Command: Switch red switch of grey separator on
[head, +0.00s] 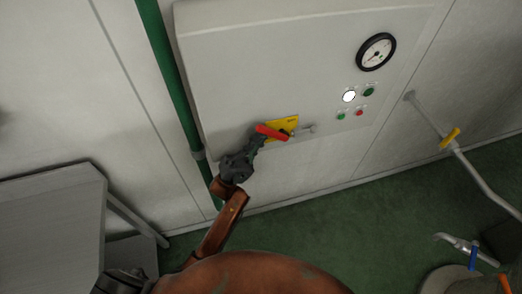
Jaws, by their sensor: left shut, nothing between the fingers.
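The grey separator (265,60) is a large pale panel with rounded edges at the centre top. A red switch (272,132) with a handle lies over a yellow plate (291,122) low on this panel. My left gripper (257,140) is shut and empty, with its fingertips right at the left part of the red switch; I cannot tell whether they touch it. The gripper hides part of the yellow plate and switch.
A round gauge (376,52), a white lamp (349,96) and several small buttons sit on the panel's right side. A green pipe (168,75) runs down its left edge. A grey table-like unit (50,225) stands at the left. A pipe with a yellow handle (450,137) is at the right.

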